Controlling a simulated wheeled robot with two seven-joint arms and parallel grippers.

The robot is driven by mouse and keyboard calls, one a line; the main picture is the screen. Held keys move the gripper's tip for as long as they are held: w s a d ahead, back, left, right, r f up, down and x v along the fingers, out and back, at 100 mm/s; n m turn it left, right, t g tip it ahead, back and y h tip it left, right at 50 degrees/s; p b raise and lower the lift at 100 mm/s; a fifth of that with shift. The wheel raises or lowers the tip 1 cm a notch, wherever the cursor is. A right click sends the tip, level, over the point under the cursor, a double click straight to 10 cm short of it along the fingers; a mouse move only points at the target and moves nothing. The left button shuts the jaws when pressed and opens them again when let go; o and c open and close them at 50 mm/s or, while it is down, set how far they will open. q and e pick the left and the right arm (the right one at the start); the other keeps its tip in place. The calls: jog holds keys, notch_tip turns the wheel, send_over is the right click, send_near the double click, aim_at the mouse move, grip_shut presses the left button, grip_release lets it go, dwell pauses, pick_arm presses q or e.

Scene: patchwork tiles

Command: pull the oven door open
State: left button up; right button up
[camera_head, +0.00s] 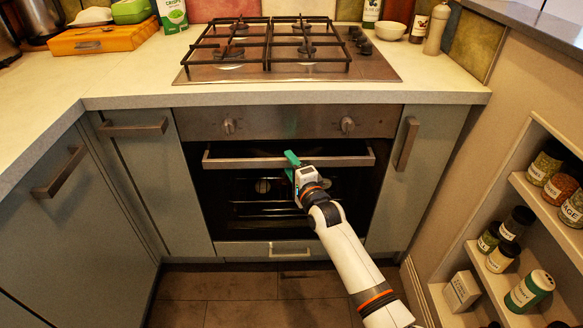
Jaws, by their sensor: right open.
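The oven (223,198) is built in under the counter, below a control panel with two knobs. Its door has a long flat metal handle bar (240,162) along the top. A rack and a round light show in the dark oven front; I cannot tell from this view whether the door is fully closed or slightly ajar. My right gripper (292,159) comes up from the lower right, with its teal fingers open at about the middle of the handle. The gripper hides part of the bar, and contact is unclear. My left gripper is not in view.
A gas hob (285,50) sits on the counter above. Cabinets with handles flank the oven, and a drawer (275,251) lies below. Open shelves with jars (528,290) stand close on the right. The tiled floor (230,295) in front of the oven is clear.

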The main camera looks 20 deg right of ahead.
grip_shut()
dwell(0.3)
